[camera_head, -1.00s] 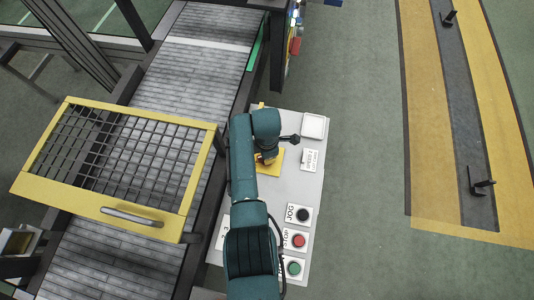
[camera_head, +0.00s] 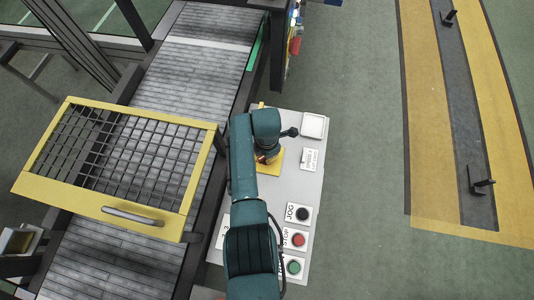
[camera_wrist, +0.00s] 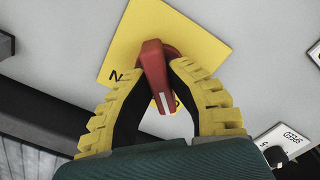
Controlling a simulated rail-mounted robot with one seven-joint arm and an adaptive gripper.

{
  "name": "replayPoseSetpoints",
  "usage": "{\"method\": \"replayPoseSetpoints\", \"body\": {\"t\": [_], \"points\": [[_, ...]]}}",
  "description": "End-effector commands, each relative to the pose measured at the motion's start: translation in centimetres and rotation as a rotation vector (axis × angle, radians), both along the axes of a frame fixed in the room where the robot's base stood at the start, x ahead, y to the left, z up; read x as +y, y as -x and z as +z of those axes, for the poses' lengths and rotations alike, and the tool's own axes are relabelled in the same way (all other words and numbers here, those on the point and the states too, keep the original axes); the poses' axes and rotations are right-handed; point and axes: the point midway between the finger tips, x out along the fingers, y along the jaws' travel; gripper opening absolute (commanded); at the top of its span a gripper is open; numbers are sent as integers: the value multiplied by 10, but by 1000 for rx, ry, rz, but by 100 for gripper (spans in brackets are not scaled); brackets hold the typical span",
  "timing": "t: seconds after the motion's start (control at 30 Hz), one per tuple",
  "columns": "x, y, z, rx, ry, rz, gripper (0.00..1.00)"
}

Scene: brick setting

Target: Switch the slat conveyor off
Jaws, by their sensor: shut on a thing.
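The slat conveyor (camera_head: 200,65) runs along the left of the head view, with grey slats. Beside it is a light grey control panel (camera_head: 262,215). A red rotary switch handle (camera_wrist: 154,70) stands on a yellow square plate (camera_wrist: 195,40), seen in the wrist view. My gripper (camera_wrist: 158,78) has its yellow ribbed fingers on either side of the handle and is shut on it. The handle's white mark points toward the bottom of the wrist view. Printing on the plate is mostly hidden; one letter shows. In the head view my arm covers most of the switch.
The panel also carries a black JOG button (camera_head: 303,214), a red STOP button (camera_head: 298,240) and a green button (camera_head: 294,267). A black selector (camera_wrist: 275,156) shows at the wrist view's right. A yellow-framed mesh guard (camera_head: 145,218) covers part of the conveyor.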

Motion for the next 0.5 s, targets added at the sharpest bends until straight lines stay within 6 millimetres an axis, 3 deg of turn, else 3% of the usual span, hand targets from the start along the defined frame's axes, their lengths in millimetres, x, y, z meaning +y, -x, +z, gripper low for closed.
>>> {"method": "replayPoseSetpoints", "body": {"t": [0.03, 0.07, 0.1, 0.2, 0.5], "points": [[0, 2, -3, 4, -1, 1, 0], [0, 2, -3, 4, -1, 1, 23], [0, 2, -3, 4, -1, 1, 31], [0, 1, -2, 3, -1, 0, 46], [0, 0, 2, 0, 0, -1, 46]]}}
